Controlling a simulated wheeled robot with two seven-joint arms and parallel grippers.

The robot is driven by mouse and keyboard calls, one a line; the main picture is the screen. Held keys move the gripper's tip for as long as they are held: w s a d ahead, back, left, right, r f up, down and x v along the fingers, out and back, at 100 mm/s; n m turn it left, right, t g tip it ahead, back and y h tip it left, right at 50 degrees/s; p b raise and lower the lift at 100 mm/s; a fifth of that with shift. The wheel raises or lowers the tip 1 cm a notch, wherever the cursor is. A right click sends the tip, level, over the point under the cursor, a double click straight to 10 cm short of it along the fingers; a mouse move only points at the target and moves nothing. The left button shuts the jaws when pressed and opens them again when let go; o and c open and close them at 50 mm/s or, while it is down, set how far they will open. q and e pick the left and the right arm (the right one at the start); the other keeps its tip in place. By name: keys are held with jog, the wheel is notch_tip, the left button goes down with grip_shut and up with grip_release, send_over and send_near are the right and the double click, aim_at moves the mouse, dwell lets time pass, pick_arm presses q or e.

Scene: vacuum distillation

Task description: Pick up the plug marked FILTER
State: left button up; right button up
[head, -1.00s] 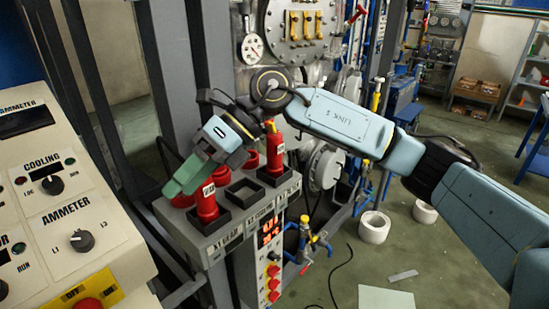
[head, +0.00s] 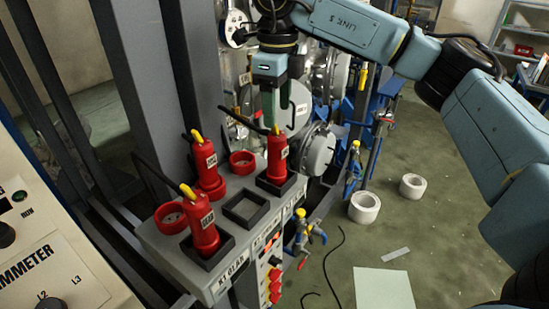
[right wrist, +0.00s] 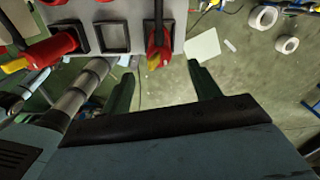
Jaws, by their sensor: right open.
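Three red plugs with yellow cable ends and dark cables stand in a grey socket box: one at front left (head: 203,225), one at back left (head: 207,165) and one at right (head: 277,160). Each has a small pale label too small to read, so I cannot tell which is FILTER. My right gripper (head: 272,118) is open and empty, its green fingers pointing down above and behind the right plug. In the right wrist view, a red plug with a yellow end (right wrist: 157,45) shows beyond the gap between the fingers (right wrist: 162,83). My left gripper is out of view.
The grey box (head: 222,262) has an empty square socket (head: 246,207) and red round sockets (head: 171,217). A grey post (head: 140,100) and a control panel (head: 60,265) stand at left. Valves and pipes (head: 310,235) are close on the right.

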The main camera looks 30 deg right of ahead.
aim_at(278, 130)
notch_tip(278, 130, down, 3)
jog(key=shift+r, duration=0.15)
jog(key=shift+w+f, duration=0.1)
jog(key=shift+f, duration=0.25)
jog(key=f, duration=0.1)
jog(key=p, duration=0.1)
jog(key=f, duration=0.1)
jog(key=shift+s+f, duration=0.25)
jog(key=shift+f, duration=0.1)
notch_tip(278, 130, down, 2)
jog(key=shift+w+f+p, duration=0.1)
jog(key=shift+p, duration=0.25)
jog(key=shift+f, duration=0.15)
jog(key=shift+a, duration=0.1)
jog(key=shift+c, duration=0.8)
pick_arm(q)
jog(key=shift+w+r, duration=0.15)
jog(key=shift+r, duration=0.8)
pick_arm(e)
grip_shut()
